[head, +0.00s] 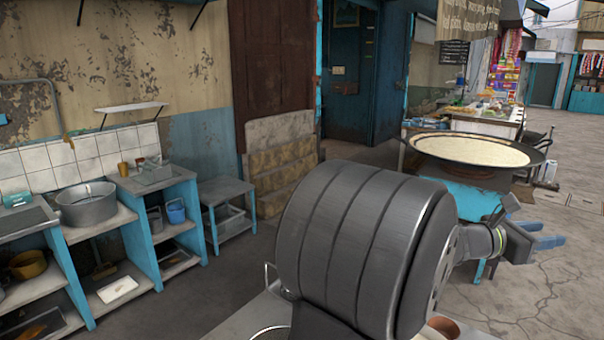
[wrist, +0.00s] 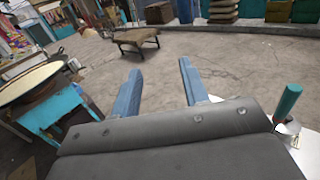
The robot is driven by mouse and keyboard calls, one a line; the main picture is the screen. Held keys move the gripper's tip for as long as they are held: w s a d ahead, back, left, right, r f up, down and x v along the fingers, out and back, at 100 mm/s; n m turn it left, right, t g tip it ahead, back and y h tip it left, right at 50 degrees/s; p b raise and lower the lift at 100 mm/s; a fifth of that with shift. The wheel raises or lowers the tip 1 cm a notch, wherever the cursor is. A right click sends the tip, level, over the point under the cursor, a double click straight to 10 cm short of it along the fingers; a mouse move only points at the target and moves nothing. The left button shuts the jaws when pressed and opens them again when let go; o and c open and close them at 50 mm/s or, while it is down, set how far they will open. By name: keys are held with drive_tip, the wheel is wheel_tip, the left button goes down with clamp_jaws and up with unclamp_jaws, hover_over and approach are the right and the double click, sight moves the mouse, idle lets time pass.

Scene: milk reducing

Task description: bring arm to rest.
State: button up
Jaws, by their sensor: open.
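My gripper (wrist: 160,82) shows in the wrist view as two blue fingers held apart, with nothing between them. In the head view my gripper (head: 552,242) is at the right, beyond the dark grey arm link that fills the lower middle. It is in the air, apart from the wide pan (head: 478,150) of pale milk behind it. The pan also shows at the left of the wrist view (wrist: 30,84). The arm hides part of the ground and the blue stand under the pan.
A counter with blue frames (head: 150,185) and a metal pot (head: 87,204) stands at the left. A small blue table (head: 226,190) is by the wall. In the wrist view, a low wooden table (wrist: 136,38) stands beyond the fingers, and a green-handled thing (wrist: 288,104) is at the right. The paved ground between is clear.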

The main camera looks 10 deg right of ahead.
drive_tip(key=s+d+g, duration=0.1)
drive_tip(key=s+d, duration=0.1)
drive_tip(key=s+d+r+m+g, duration=0.1)
drive_tip(key=s+d, duration=0.1)
drive_tip(key=shift+w, duration=0.1)
idle(0.3)
drive_tip(key=w+a+f+n+t, duration=0.2)
drive_tip(key=w+a+t, duration=0.1)
drive_tip(key=w+a, duration=0.3)
drive_tip(key=w+a+f+n+t, duration=0.2)
drive_tip(key=w+a+t, duration=0.2)
drive_tip(key=a, duration=0.7)
drive_tip(key=shift+w+a+f+n+t+y, duration=0.3)
drive_tip(key=shift+w+y, duration=0.1)
drive_tip(key=shift+w, duration=0.6)
drive_tip(key=shift+d, duration=0.15)
